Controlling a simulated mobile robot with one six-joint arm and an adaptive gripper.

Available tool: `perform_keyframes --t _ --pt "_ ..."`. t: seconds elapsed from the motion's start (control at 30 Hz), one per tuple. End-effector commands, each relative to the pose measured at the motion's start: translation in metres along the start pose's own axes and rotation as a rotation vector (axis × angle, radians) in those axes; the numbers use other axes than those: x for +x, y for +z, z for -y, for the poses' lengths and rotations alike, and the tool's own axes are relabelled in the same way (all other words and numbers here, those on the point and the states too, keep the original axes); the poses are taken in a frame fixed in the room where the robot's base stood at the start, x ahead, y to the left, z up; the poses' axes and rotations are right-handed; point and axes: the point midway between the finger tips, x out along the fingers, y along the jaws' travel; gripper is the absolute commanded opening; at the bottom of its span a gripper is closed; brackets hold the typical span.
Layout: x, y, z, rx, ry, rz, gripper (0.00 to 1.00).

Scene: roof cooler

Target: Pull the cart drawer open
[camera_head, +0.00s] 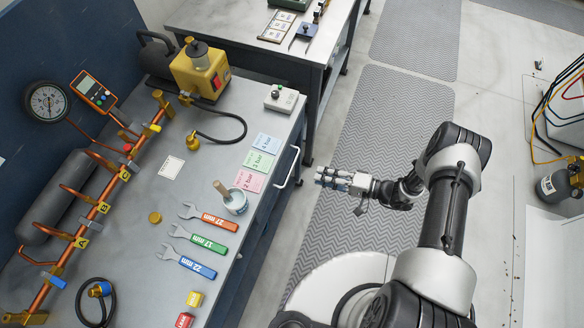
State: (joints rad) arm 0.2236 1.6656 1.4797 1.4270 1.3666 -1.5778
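The grey workbench or cart (215,150) stands at left with tools on top. A white bar handle (289,168) sticks out from its right side, below the top edge; it looks like the drawer's handle. The drawer front is mostly hidden under the overhanging top, so I cannot tell whether it is open at all. My gripper (322,177) is to the right of the handle, pointing left at it, with a small gap between. Nothing shows in its grasp. The fingers are too small to tell their opening.
On the top lie a cup with a brush (234,203), several wrenches (206,217), a yellow pump (200,72) and copper pipes (105,193). A second table (335,40) stands behind. The grey floor mat (375,140) is clear. A gas cylinder (553,186) stands at far right.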

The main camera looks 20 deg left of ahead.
Motion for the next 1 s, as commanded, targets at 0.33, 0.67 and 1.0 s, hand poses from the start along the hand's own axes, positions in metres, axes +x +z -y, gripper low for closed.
perform_keyframes --t 0.33,0.67,1.0 --pt "0.078 0.002 -0.001 0.000 0.001 0.005 0.18" --pt "0.116 0.001 -0.001 0.001 0.001 0.002 0.18" --pt "0.119 0.000 0.000 0.002 0.001 0.000 0.17"
